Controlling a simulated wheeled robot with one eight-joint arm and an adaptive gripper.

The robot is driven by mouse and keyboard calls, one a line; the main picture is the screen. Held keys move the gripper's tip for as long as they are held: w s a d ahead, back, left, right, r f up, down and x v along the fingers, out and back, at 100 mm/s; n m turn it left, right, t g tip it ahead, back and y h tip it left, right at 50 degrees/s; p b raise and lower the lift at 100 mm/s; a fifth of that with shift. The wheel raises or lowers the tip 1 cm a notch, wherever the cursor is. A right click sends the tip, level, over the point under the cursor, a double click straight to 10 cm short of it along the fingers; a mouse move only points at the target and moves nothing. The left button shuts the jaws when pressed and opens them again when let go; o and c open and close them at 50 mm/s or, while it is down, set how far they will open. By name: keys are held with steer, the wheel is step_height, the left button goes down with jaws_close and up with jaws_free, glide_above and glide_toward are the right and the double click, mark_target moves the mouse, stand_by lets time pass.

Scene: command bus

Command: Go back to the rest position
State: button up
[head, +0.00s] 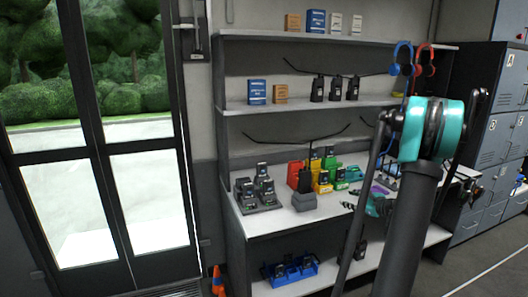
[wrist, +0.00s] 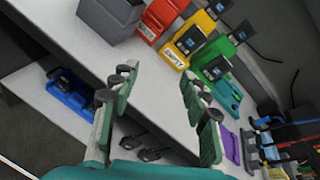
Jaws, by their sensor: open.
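My gripper (wrist: 158,82) shows in the wrist view with its two green fingers spread wide apart. Nothing is between them; the light worktop (wrist: 75,38) shows through the gap. In the head view, a teal part of my gripper (head: 376,206) shows near the right front of the workbench (head: 268,222), partly hidden behind my arm. I cannot tell its exact height above the bench there.
Red, yellow and green holders (head: 325,174) with black radios stand mid-bench, beside a grey box (head: 304,201). Dark chargers (head: 258,189) stand at left. A blue tray (head: 290,270) is on the lower shelf. Grey lockers (head: 497,120) stand at right, glass doors (head: 95,130) at left.

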steer(key=s+a+f+n+g+h, duration=0.2)
steer(key=s+a+n+g, duration=0.4)
steer(key=s+a+n, duration=0.8)
steer(key=s+a+f+n+g+h, duration=0.1)
steer(key=s+n, duration=0.4)
steer(key=s, duration=0.5)
steer(key=s+a+f+n+g+h, duration=0.1)
steer(key=s+a+f+n+h, duration=0.1)
steer(key=s, duration=0.8)
steer(key=f+n+h, duration=0.1)
steer(key=n+h, duration=0.1)
steer(key=n, duration=0.1)
steer(key=shift+s+f+n+g, duration=0.25)
steer(key=shift+s+n+g, duration=0.05)
steer(key=shift+s+n, duration=0.1)
